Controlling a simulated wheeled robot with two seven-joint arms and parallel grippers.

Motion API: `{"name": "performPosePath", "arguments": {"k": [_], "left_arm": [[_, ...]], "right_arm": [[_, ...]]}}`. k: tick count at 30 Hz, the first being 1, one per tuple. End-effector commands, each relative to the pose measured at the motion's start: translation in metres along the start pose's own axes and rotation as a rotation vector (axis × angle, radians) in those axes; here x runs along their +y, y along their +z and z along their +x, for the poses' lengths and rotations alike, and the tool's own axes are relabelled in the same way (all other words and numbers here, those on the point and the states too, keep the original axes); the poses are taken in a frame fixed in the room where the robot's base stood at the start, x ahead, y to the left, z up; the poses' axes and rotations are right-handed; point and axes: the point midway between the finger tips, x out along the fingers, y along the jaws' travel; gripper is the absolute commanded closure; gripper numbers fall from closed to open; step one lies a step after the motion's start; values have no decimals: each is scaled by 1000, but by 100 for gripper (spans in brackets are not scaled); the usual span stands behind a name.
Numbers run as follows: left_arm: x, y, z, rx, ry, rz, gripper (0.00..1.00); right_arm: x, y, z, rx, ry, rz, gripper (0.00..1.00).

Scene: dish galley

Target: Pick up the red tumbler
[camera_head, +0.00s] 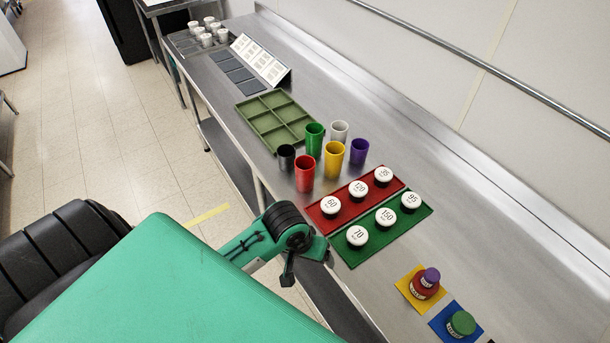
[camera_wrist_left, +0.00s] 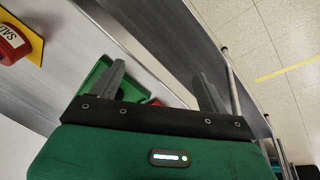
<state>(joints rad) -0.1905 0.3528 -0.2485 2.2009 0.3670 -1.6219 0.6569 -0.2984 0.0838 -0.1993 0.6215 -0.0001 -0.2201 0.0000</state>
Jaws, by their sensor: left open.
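The red tumbler (camera_head: 305,174) stands upright on the steel counter, in front of the green tumbler (camera_head: 314,140) and between the black tumbler (camera_head: 286,158) and the yellow tumbler (camera_head: 333,160). My left gripper (camera_head: 289,270) is at the counter's front edge beside the green mat, nearer to me than the red tumbler and apart from it. In the left wrist view the gripper (camera_wrist_left: 160,76) has its two fingers spread with nothing held between them. I cannot make out the red tumbler in that view. My right gripper is not in view.
A red mat (camera_head: 316,217) and a green mat (camera_head: 340,246) carry white numbered discs. A white tumbler (camera_head: 339,131) and a purple tumbler (camera_head: 359,151) stand close by. An olive divided tray (camera_head: 262,124) lies behind. Labelled pots (camera_head: 424,286) sit at the lower right.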

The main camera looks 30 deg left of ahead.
Motion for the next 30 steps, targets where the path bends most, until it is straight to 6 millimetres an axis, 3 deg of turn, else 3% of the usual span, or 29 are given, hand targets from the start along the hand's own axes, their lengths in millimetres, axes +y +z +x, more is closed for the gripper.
{"name": "performPosePath", "arguments": {"k": [5, 11, 14, 21, 27, 30], "left_arm": [[-4, -48, -1, -42, -13, -190, 22], [-22, -112, -17, -94, -67, -504, 22], [-35, -144, -33, -107, -101, -673, 22], [-74, -217, -90, -118, -177, -1123, 22], [-93, -247, -125, -120, -204, -1359, 22], [-97, -252, -130, -123, -210, -1407, 22]], "right_arm": [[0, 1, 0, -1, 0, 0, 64], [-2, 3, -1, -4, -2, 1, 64], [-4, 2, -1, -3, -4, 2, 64], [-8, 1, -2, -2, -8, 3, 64], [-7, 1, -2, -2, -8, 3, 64], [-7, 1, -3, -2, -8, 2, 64]]}}
